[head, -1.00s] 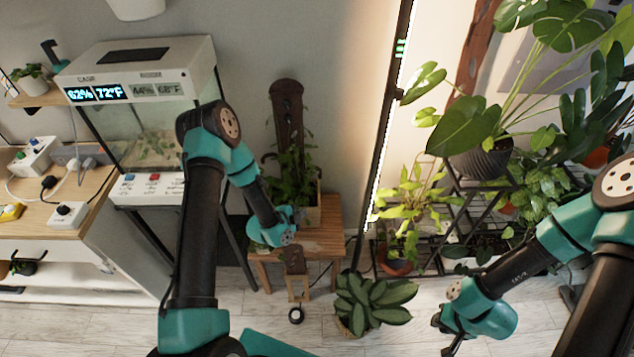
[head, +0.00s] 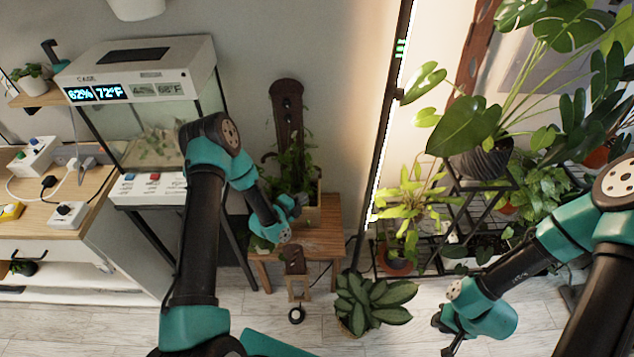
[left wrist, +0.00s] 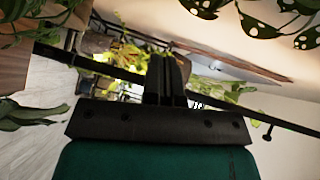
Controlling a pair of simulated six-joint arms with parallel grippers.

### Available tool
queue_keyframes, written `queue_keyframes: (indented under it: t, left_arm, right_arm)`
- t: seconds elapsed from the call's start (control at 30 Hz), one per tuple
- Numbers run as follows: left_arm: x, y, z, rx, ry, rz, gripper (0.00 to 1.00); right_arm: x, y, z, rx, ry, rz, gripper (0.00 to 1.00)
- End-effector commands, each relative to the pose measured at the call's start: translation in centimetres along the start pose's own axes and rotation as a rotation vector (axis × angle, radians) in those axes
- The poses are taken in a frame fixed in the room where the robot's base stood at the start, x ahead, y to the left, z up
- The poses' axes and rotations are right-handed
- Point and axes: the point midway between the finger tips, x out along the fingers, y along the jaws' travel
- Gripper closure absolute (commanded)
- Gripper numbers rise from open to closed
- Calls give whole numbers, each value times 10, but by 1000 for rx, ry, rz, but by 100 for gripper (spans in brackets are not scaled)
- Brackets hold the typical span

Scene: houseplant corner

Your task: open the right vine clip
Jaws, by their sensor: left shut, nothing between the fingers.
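A potted vine (head: 298,172) grows against a dark upright board (head: 287,108) on a wooden stool (head: 325,232). A small dark hook-like piece (head: 268,157) juts out at the left of the board. I cannot make out the right vine clip among the leaves. My left gripper (head: 299,203) is shut and empty in front of the planter, below the leaves. Its closed fingers also show in the left wrist view (left wrist: 167,80), with nothing between them. My right gripper (head: 440,334) is low at the right, away from the stool, and looks open and empty.
A terrarium case (head: 150,110) stands to the left of my left arm. A tall light bar (head: 385,130) and a shelf of plants (head: 475,205) stand to the right.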

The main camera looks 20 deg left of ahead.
Motion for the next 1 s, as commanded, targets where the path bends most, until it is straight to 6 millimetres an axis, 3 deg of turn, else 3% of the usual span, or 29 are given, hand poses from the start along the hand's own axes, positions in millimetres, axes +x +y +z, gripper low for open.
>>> queue_keyframes:
  t: [0.5, 0.7, 1.0]
  left_arm:
    - [86, 0, -1, 0, 2, 0, 100]
    - [104, 0, 19, 0, -1, -1, 100]
    - [112, 1, 28, -1, 1, 1, 100]
  right_arm:
    - [0, 0, 0, 0, 0, 0, 80]
    - [0, 0, 0, 0, 0, 0, 80]
    - [0, 0, 0, 0, 0, 0, 80]
